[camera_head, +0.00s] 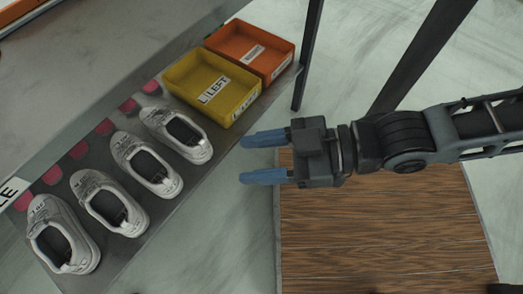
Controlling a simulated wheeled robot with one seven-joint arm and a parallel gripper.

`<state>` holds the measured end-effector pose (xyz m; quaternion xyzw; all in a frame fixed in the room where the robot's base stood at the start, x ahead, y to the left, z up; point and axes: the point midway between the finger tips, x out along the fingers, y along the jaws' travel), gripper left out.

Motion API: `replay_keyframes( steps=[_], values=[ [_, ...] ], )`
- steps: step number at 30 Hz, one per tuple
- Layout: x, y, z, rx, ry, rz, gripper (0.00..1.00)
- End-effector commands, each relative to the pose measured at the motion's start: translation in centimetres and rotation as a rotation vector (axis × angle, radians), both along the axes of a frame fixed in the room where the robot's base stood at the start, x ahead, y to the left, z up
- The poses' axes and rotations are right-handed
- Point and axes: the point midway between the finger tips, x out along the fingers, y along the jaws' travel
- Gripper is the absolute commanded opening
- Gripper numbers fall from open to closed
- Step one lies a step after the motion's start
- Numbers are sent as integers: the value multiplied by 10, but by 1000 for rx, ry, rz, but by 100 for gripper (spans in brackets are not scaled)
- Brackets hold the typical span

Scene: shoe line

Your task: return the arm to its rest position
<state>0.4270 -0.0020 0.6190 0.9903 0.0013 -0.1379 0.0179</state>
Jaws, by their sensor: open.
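My gripper (264,158) is at the middle of the head view, with its two blue fingers apart and nothing between them. It points left, and my arm reaches in from the right edge. In the picture it lies to the right of the shoe shelf and over the left edge of a wooden-topped surface. Several white shoes stand in a row on the shelf; the nearest to my gripper is the far shoe (177,133), which is apart from the fingers.
A yellow bin (188,94) with a label ending in "LEFT" and an orange bin (283,68) sit at the far end of the grey shelf (190,205). Dark posts (309,55) stand behind. The wood-topped surface (390,235) looks clear below my arm.

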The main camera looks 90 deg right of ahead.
Motion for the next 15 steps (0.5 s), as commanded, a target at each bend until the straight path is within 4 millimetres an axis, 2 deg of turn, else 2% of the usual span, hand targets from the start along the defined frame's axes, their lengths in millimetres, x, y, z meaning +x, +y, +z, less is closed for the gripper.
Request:
replay_keyframes(
  steps=[3, 15],
  values=[
    [-5, 2, 8, 31, -5, -7, 52],
    [-5, 2, 15, 35, -6, -8, 52]
  ],
)
